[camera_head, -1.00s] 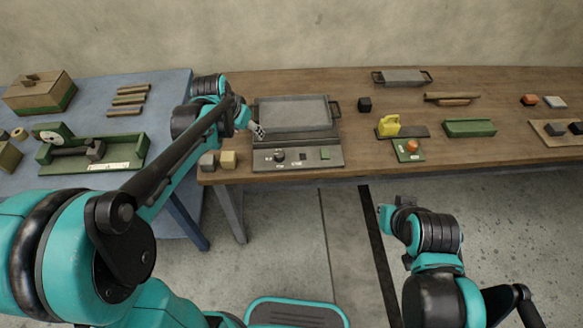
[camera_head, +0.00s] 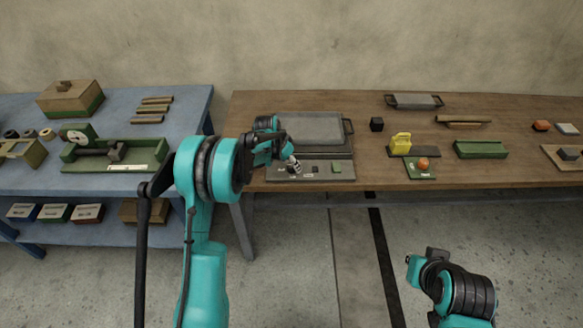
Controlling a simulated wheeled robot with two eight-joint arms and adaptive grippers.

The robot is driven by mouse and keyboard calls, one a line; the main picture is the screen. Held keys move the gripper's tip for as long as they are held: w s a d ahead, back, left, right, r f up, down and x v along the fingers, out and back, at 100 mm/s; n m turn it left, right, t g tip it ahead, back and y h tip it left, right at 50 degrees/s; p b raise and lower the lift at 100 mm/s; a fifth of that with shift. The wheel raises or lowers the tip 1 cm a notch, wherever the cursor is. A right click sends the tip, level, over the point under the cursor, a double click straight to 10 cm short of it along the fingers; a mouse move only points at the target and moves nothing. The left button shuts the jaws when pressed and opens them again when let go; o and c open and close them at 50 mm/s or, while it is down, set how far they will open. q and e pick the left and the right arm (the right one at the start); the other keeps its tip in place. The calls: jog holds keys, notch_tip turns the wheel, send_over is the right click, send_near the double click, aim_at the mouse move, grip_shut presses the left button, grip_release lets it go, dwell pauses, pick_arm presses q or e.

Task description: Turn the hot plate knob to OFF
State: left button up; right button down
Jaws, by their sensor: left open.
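The hot plate (camera_head: 318,127) is a grey slab with side handles near the left end of the wooden table. Its front control panel (camera_head: 335,172) carries a dark knob (camera_head: 292,168) on the left and a small green square on the right. My left gripper (camera_head: 296,168) is open, with its fingertips at the knob and partly covering it. I cannot tell whether they touch it. The knob's pointer and the panel lettering are too small to read. My right arm (camera_head: 455,290) is low in front of the table; its fingers cannot be made out.
A green plate with an orange button (camera_head: 422,164) and a yellow-handled block (camera_head: 401,143) stand right of the hot plate. The blue table (camera_head: 110,186) with a green fixture is at the left. Table space before the green block (camera_head: 481,149) is clear.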

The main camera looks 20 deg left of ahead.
pick_arm(q)
jog(key=shift+x, duration=0.75)
jog(key=c, duration=1.2)
jog(key=shift+o, duration=0.2)
